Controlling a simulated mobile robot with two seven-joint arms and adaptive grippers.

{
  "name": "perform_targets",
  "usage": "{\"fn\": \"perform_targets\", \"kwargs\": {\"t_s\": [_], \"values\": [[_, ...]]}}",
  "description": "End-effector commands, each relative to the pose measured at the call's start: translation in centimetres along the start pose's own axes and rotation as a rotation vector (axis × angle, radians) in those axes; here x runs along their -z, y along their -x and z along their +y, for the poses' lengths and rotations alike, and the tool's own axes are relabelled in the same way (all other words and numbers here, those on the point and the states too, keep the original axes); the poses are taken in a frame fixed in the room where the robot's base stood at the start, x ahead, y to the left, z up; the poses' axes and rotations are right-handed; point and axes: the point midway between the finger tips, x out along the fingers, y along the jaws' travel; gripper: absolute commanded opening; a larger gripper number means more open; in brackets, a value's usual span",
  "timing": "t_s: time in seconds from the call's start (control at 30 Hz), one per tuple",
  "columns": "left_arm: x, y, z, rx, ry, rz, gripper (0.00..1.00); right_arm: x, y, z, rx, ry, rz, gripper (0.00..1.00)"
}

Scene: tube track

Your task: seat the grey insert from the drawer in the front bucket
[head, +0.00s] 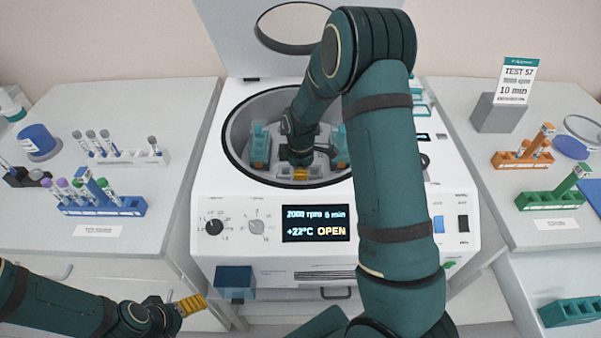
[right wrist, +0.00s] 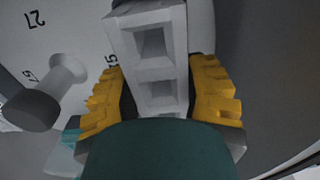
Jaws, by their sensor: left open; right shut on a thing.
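My right arm reaches down into the open centrifuge bowl (head: 238,167). My right gripper (head: 300,174) is low at the bowl's front side. In the right wrist view the grey insert (right wrist: 155,62), a light block with square openings, stands between the yellow fingers of my right gripper (right wrist: 165,100), which are shut on it. Teal buckets show at the rotor's left (head: 259,147) and right (head: 340,148). The front bucket is not clearly visible behind my gripper, so I cannot tell whether the insert touches it. My left gripper (head: 190,304) is open and empty at lower left.
The centrifuge panel (head: 316,223) reads OPEN. A blue box (head: 235,279) sits at its front left. Tube racks stand on the left bench, a blue one (head: 100,207) nearest. Orange (head: 522,160) and green (head: 550,203) racks stand right. A teal block (head: 570,312) lies at lower right.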

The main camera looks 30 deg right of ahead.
Motion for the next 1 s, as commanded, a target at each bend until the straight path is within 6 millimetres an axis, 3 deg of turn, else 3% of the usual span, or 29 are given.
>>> {"fn": "perform_targets", "kwargs": {"t_s": [1.0], "values": [[-0.1,-0.9,-0.3,0.000,0.000,0.000,0.80,0.0,-1.5,-0.1,0.003,0.000,-0.001,0.14]]}}
